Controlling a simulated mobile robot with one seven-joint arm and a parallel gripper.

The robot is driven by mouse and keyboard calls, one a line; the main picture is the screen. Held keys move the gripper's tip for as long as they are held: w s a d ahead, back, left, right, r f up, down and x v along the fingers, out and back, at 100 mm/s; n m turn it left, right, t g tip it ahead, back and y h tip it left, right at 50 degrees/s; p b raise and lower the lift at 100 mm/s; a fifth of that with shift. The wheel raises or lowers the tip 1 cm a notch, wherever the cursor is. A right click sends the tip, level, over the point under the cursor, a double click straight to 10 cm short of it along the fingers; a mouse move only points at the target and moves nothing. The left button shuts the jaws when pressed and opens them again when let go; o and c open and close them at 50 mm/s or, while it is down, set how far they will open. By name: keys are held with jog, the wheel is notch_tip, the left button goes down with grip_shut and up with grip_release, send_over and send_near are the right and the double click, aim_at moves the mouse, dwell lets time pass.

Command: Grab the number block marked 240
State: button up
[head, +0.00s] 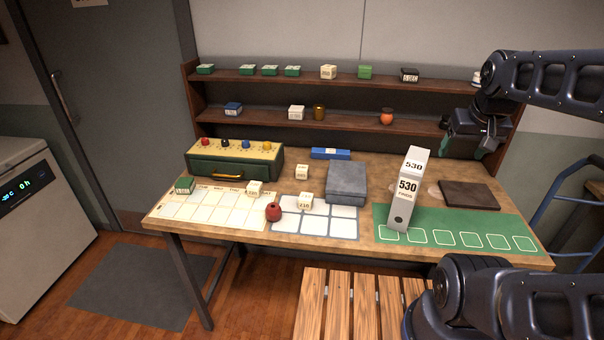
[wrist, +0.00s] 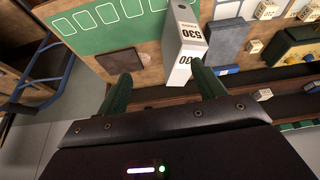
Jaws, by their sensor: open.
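Small cream number blocks stand on the table: one behind the white card (head: 302,172), one on the calendar sheet (head: 254,188), and one on the white grid card (head: 305,202). Their markings are too small to read surely, so I cannot tell which is 240. More cream blocks sit on the upper shelf (head: 328,72) and lower shelf (head: 296,112). My gripper (head: 463,150) is open and empty, at the right end of the shelves, far right of the table blocks. Its green fingers also show in the wrist view (wrist: 160,78), with nothing between them.
A tall white 530 binder (head: 408,190) stands on the green mat (head: 455,222), left of a dark brown board (head: 469,195). A grey box (head: 346,180), red ball-like object (head: 273,212) and yellow-green button console (head: 235,160) are among the blocks. A slatted bench (head: 350,300) stands in front.

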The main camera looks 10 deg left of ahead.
jog(key=w+a+r+n+g, duration=0.2)
jog(key=w+a+n, duration=0.4)
jog(key=w, duration=0.8)
jog(key=n+g+h, duration=0.1)
jog(key=n+g, duration=0.2)
jog(key=n, duration=0.8)
send_over(302, 167)
jog(key=a, duration=0.1)
notch_tip(302, 167, down, 24)
jog(key=shift+a+f+n, duration=0.3)
jog(key=shift+a+f, duration=0.05)
jog(key=shift+f, duration=0.05)
jog(key=f, duration=0.4)
jog(key=shift+d+f, duration=0.35)
jog(key=shift+f, duration=0.05)
jog(key=shift+s+d+f, duration=0.1)
jog(key=shift+d+f, duration=0.1)
jog(key=shift+f, duration=0.65)
jog(key=shift+w+d+f, duration=0.1)
jog(key=shift+d+f, duration=0.05)
jog(key=shift+f, duration=0.75)
jog(key=shift+s+d+f, duration=0.1)
jog(key=shift+d+f, duration=0.1)
jog(key=shift+f, duration=0.65)
jog(key=c, duration=1.1)
